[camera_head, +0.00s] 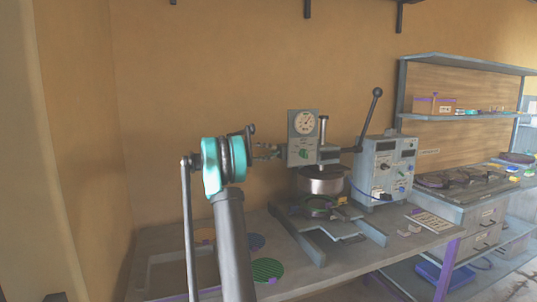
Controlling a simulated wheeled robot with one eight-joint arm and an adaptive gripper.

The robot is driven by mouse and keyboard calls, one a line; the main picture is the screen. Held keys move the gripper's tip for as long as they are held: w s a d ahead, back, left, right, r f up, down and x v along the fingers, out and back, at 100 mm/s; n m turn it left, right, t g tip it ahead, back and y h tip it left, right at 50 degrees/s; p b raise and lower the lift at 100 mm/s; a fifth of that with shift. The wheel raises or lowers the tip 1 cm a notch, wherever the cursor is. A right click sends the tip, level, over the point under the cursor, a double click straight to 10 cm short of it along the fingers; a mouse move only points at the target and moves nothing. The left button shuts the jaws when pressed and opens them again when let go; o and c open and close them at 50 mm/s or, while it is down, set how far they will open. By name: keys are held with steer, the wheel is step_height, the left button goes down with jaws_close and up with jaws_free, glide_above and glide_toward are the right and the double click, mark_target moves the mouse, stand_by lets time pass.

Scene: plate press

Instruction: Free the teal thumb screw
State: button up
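My arm with its teal-ringed joint rises at left centre. My gripper (274,151) points right, its small dark fingers close to the left edge of the press's gauge plate (296,127). Whether the fingers are open or shut, or touch anything, is too small to tell. A small green-teal knob (303,154) sits low on the gauge plate, below the round dial, just right of the gripper; it may be the teal thumb screw. Below the plate hangs a metal cylinder (323,180) over a round base with green and yellow parts (318,206).
Orange, blue and green discs (267,270) lie on the bench at left. A keypad (430,220) lies at front right. A shelf and hotplates stand farther right.

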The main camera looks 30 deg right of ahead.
steer(key=shift+w, duration=0.1)
stand_by(0.3)
steer(key=v, duration=0.7)
steer(key=shift+a, duration=0.2)
